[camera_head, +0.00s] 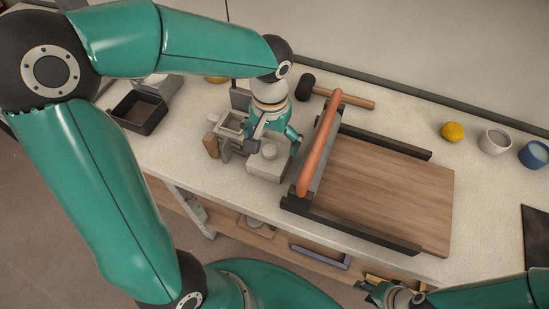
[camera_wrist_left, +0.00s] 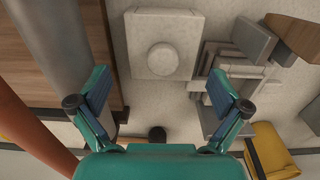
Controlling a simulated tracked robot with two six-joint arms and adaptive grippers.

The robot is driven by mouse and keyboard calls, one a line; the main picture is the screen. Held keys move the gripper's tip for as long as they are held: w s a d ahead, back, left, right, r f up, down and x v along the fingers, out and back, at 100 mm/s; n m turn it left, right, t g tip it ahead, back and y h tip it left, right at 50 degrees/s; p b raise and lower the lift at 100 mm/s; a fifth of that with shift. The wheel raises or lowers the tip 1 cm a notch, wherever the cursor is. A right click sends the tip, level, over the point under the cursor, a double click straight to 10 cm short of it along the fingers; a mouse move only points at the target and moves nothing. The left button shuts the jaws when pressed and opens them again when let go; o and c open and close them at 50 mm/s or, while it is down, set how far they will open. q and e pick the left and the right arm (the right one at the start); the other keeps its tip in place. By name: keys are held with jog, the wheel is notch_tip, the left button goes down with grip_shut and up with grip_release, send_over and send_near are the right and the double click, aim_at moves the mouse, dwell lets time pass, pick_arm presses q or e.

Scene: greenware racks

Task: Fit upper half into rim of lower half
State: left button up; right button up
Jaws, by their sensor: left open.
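A pale square block with a round knob on top (camera_head: 264,177) stands on the table, and it also shows at the top of the left wrist view (camera_wrist_left: 143,63). It looks like one mould half. Beside it is a cluster of grey box-like pieces (camera_head: 231,122), also in the left wrist view (camera_wrist_left: 236,68); I cannot tell which piece is the other half. My left gripper (camera_head: 274,141) is open and empty above the table by the knobbed block, its fingers (camera_wrist_left: 160,106) spread wide. My right gripper (camera_head: 385,293) is low at the front, below the table edge; its jaws are unclear.
A slab roller with an orange-brown handle (camera_head: 320,146) and wooden board (camera_head: 385,195) stands close to the right. A mallet (camera_head: 343,98) lies behind. A black tray (camera_head: 126,123) is at left. A yellow sponge (camera_head: 452,132), white cup (camera_head: 494,141) and blue cup (camera_head: 535,155) are far right.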

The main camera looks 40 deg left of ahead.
aim_at(271, 148)
pick_arm(q)
jog(key=shift+a+f, duration=0.15)
jog(key=shift+f, duration=2.85)
jog(key=c, duration=1.1)
jog(key=shift+r+p, duration=0.15)
jog(key=shift+p, duration=0.15)
